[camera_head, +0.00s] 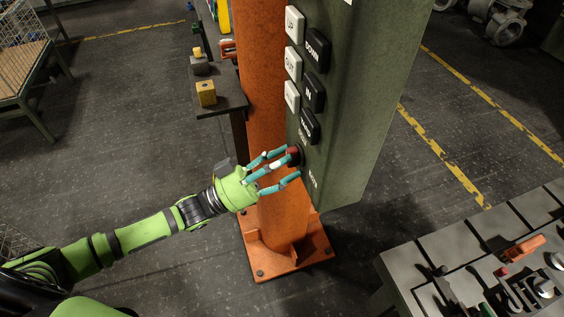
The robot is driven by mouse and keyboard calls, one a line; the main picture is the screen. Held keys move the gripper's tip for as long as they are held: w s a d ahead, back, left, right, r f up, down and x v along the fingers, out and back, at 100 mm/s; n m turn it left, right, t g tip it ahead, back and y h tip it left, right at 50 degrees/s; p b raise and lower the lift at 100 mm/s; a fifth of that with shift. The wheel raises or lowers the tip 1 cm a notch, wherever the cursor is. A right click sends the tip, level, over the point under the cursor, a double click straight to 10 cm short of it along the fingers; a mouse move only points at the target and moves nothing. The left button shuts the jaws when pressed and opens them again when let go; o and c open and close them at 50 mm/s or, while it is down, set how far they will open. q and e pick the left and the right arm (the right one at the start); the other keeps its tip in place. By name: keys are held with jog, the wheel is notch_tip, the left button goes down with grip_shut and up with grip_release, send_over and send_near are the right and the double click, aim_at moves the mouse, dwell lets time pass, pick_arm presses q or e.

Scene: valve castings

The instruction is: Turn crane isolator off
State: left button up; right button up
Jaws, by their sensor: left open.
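The crane control box (362,110) is a green panel on an orange column (265,90). Its face has white and black buttons in two columns, with labels such as UP, DOWN, OUT and IN. Below them is a dark red round knob (295,154), which I take to be the isolator. My left gripper (286,168) comes from the left with its teal fingers open around the knob. The fingertips are close to the knob; I cannot tell whether they touch it. The knob is partly hidden by the fingers. My right gripper is not in view.
A small dark shelf (232,105) with a yellow block (206,94) stands left of the column. A grey bench with tools (420,262) is at the lower right. A wire cage trolley (22,90) is at the upper left. Floor between is clear.

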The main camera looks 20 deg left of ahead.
pick_arm(q)
jog(key=v, duration=1.2)
jog(key=w+a+f+n+t+y, duration=0.1)
jog(key=w+f+n+y, duration=0.15)
jog(key=f, duration=0.35)
jog(key=w+a+f+n+t+y, duration=0.1)
jog(key=w+a+f+y, duration=0.1)
jog(key=f+y, duration=0.25)
jog(key=s+a+f+n+g+y, duration=0.1)
jog(key=s+a+f+y, duration=0.15)
jog(key=f, duration=0.55)
jog(key=s+a+f+n+g+y, duration=0.15)
jog(key=f+y, duration=0.25)
jog(key=f, duration=0.5)
jog(key=s+a+f+n+g+y, duration=0.1)
jog(key=s+f+y, duration=0.2)
jog(key=f, duration=0.5)
jog(key=s+d+f+g, duration=0.2)
jog(key=s+f, duration=0.3)
jog(key=s, duration=0.4)
jog(key=s+d+f+n+g+y, duration=0.1)
jog(key=s+f+g, duration=0.3)
jog(key=s, duration=0.6)
jog(key=s+d+f+g+y, duration=0.1)
jog(key=s+d+f+g, duration=0.2)
jog(key=s+f, duration=0.4)
jog(key=s+g, duration=0.1)
jog(key=s, duration=0.1)
jog(key=shift+s+d+n, duration=0.25)
jog(key=shift+s+n, duration=0.05)
